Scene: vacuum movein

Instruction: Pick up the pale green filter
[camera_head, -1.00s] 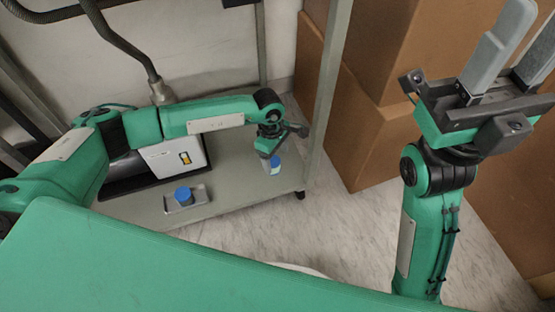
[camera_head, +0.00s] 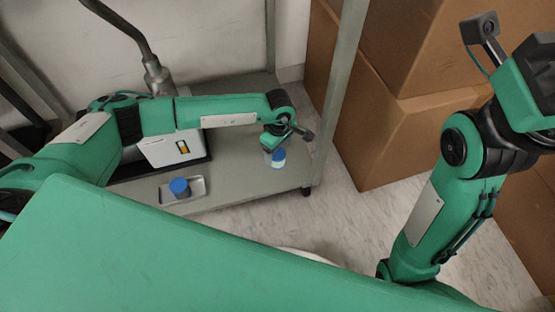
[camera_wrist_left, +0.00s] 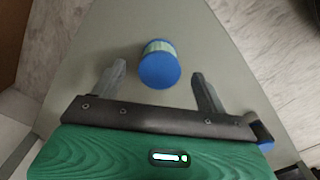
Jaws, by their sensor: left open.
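The pale green filter (camera_wrist_left: 158,47) is a short cylinder with a blue end cap, standing on the grey shelf. In the left wrist view it lies between and slightly beyond the finger tips of my left gripper (camera_wrist_left: 158,71), which is open with a gap on both sides. In the head view the filter (camera_head: 278,158) shows mostly as a blue cap and pale body near the shelf's right end. My left gripper (camera_head: 270,146) is just above it, partly hidden by its own wrist. My right arm is raised at the right, its fingers outside the frame.
The grey shelf (camera_head: 236,187) also bears a small metal tray (camera_head: 169,197) with a blue-capped object (camera_head: 180,187) and a white box-shaped device (camera_head: 168,150). A shelf post (camera_head: 338,90) stands close right of my left gripper. Cardboard boxes (camera_head: 395,135) are behind at right.

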